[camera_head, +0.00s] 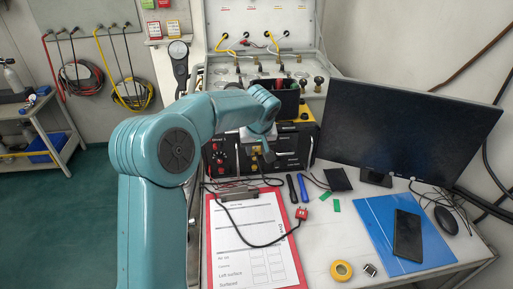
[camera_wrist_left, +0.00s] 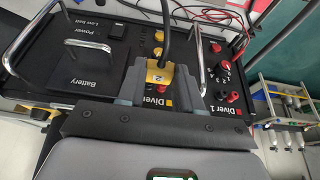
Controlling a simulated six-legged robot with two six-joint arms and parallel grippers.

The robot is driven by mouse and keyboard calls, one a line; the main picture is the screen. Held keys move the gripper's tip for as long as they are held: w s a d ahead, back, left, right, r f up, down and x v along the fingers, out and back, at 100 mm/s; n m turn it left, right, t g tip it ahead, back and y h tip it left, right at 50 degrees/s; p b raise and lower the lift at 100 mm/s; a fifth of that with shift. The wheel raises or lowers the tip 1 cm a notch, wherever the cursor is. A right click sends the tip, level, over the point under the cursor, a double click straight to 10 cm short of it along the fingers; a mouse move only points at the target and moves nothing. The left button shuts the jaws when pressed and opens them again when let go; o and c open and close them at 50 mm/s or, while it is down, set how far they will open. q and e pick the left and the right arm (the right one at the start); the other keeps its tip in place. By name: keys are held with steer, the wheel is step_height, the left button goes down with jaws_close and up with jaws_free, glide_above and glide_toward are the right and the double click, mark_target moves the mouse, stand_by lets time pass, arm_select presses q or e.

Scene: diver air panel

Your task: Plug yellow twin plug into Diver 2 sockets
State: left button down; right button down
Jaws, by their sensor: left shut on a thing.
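The yellow twin plug (camera_wrist_left: 159,73) is between the fingers of my left gripper (camera_wrist_left: 157,86) in the wrist view, with a thick black cable running up from it. My left gripper is shut on it, over the front of the black panel (camera_wrist_left: 95,62). Yellow fittings (camera_wrist_left: 158,36) of the middle panel section show just beyond the plug. The plug hides what lies under it, so I cannot tell whether its pins are in sockets. In the head view the left gripper (camera_head: 262,146) is at the panel's front. The right gripper is not in view.
The Diver 1 section with red fittings (camera_wrist_left: 226,65) is right of the plug in the wrist view. Metal handles (camera_wrist_left: 88,47) rise from the panel. A red plug (camera_head: 301,213) lies by the clipboard (camera_head: 215,262). A monitor (camera_head: 400,125) stands at the right.

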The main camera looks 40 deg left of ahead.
arm_select(q)
steer(key=shift+w+a, duration=0.25)
steer(key=shift+a, duration=0.05)
stand_by(0.9)
steer(key=c, duration=0.7)
jaws_free()
steer(key=shift+o, duration=0.2)
steer(key=v, duration=1.6)
steer(key=shift+d+r, duration=0.1)
